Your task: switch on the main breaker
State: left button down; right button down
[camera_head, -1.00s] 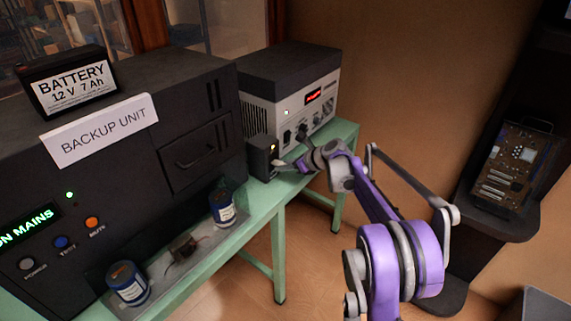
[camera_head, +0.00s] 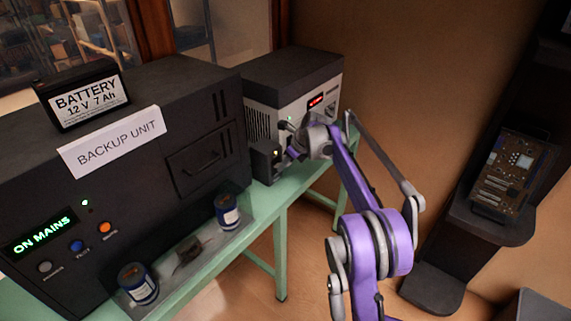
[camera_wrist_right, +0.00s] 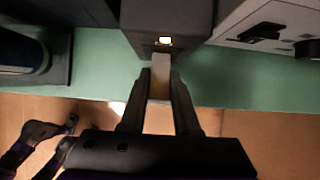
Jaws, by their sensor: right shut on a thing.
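The main breaker appears to be the small dark box (camera_head: 264,162) on the green bench, between the large black backup unit and the grey device. In the right wrist view the box (camera_wrist_right: 168,22) is at the top, with a small lit yellowish window. A pale lever (camera_wrist_right: 160,92) sticks out from it. My right gripper (camera_head: 290,154) is at the front of the box. In the wrist view its two fingers (camera_wrist_right: 160,76) are closed on the lever from both sides. The lever is mostly hidden in the head view. My left gripper is not in view.
The backup unit (camera_head: 150,190) reads "ON MAINS" and carries a battery (camera_head: 85,95). The grey device (camera_head: 297,100) shows a green lamp and red display. Blue-and-white cans (camera_head: 228,211) stand on the bench (camera_head: 279,225). A dark shelf (camera_head: 500,228) is at right.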

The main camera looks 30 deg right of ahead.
jog(key=c, duration=0.6)
grip_release()
jog(key=shift+c, duration=0.2)
jog(key=v, duration=1)
jog(key=shift+s+r, duration=0.2)
jog(key=shift+r, duration=0.15)
jog(key=shift+d, duration=0.1)
